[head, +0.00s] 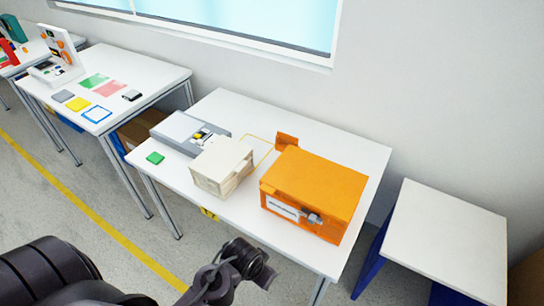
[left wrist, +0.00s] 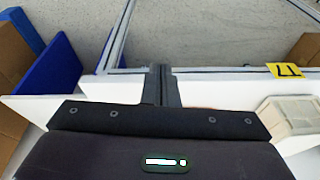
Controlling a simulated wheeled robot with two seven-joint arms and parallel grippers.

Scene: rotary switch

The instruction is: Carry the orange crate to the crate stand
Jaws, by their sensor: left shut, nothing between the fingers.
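An orange box (head: 314,186), the only crate-like orange thing I see, stands upright on the right part of the white table (head: 340,140). Its front has a white label and a grey handle. To the right is a low stand (head: 450,235) with a bare white top and blue sides; a blue panel (left wrist: 50,68) shows at the left of the left wrist view. My left gripper (left wrist: 160,84) is shut and empty in that view, by the table's front edge. In the head view its dark arm end is in front of the orange box; the fingers are not clear. My right gripper is not in view.
A small orange piece (head: 286,141) is behind. A narrow gap separates table and stand. More tables are at left.

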